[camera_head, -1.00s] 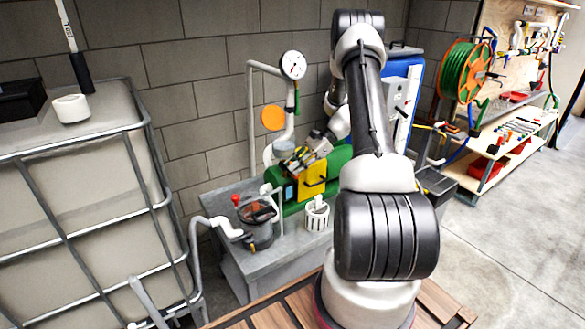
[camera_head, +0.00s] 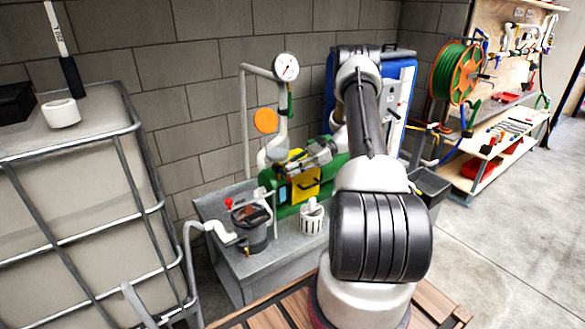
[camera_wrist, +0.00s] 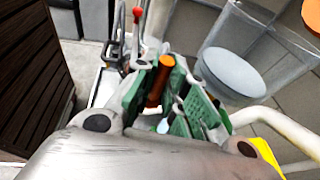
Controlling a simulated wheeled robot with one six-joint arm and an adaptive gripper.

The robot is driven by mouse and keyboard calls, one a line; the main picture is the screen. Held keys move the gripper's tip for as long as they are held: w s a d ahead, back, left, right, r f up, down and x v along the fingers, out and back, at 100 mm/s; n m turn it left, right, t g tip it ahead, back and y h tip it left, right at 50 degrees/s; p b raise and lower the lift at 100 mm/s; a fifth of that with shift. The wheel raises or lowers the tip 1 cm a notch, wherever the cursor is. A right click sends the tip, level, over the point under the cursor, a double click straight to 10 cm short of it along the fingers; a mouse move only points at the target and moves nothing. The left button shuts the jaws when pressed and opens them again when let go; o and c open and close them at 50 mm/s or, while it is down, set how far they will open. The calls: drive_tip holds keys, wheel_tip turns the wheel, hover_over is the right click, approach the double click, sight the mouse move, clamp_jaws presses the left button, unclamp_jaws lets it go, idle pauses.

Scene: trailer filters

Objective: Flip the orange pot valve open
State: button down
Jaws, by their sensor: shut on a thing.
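In the wrist view, my gripper (camera_wrist: 160,98) has green finger pads close on either side of an orange handle (camera_wrist: 159,80), which I take to be the orange pot valve's handle. The jaws are shut on it. The handle stands up between the pads, and its lower end and the valve body are hidden. In the head view, my gripper (camera_head: 297,168) is over the green pump unit at the yellow box, and the orange handle cannot be made out there. A dark pot (camera_head: 250,238) stands left of the gripper on the grey bench.
A red-knobbed lever (camera_wrist: 137,14) and a clear cylinder (camera_wrist: 235,65) stand near my gripper in the wrist view. A gauge (camera_head: 286,66), orange disc (camera_head: 265,120) and white slotted basket (camera_head: 311,222) are nearby. A caged tank (camera_head: 85,185) stands left.

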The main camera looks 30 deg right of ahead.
drive_tip(key=c, duration=1.7)
unclamp_jaws()
drive_tip(key=shift+d, duration=0.1)
drive_tip(key=v, duration=0.7)
drive_tip(key=shift+d, duration=0.2)
